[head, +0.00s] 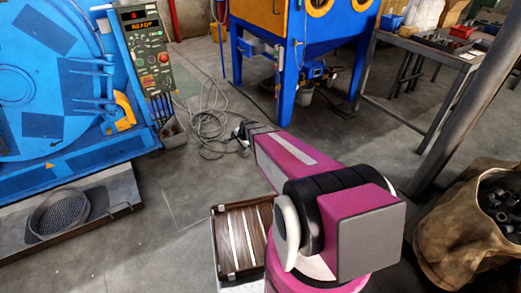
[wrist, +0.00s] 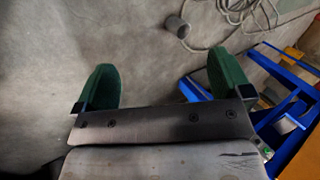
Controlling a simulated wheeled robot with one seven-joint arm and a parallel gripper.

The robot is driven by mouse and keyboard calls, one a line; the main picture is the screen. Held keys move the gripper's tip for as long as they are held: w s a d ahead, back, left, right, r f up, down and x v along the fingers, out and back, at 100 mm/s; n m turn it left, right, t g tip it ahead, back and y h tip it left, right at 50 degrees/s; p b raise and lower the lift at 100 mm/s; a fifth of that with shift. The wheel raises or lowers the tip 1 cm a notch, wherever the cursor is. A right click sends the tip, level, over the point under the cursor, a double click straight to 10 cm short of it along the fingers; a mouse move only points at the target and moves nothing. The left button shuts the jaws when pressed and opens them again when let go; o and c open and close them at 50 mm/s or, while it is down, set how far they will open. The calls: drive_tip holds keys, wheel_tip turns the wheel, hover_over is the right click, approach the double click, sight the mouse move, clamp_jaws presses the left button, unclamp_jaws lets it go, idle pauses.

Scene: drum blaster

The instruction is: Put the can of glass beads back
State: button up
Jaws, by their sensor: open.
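My gripper shows in the wrist view (wrist: 163,85) with its two green fingers wide apart and only bare floor between them. In the head view my gripper (head: 242,134) is at the far end of my magenta arm, above the floor by the coiled hose. A small grey cylinder (wrist: 176,26), possibly the can of glass beads, is on the floor beyond the fingers in the wrist view, beside the hose. It is apart from the gripper. Its contents and any label cannot be made out. I cannot pick it out surely in the head view.
A grey hose (head: 208,122) lies coiled on the floor. The blue drum machine (head: 60,85) with its control panel is at left. The blue blasting cabinet (head: 290,50) stands behind on legs. A steel bench (head: 425,45) and a sack of parts (head: 450,240) are at right.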

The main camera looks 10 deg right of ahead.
drive_tip(key=s+d+r+n+g, duration=0.1)
drive_tip(key=s+d+r+n, duration=0.1)
drive_tip(key=s+r+n, duration=0.2)
drive_tip(key=s+d+r+n+g+h, duration=0.1)
drive_tip(key=s+r+n, duration=0.3)
drive_tip(key=s, duration=0.7)
drive_tip(key=s+d+r+n+g+h, duration=0.1)
drive_tip(key=s+d+r+n+g, duration=0.2)
drive_tip(key=s+r, duration=0.3)
drive_tip(key=shift+s+n, duration=0.5)
drive_tip(key=shift+s, duration=0.35)
drive_tip(key=shift+c, duration=0.4)
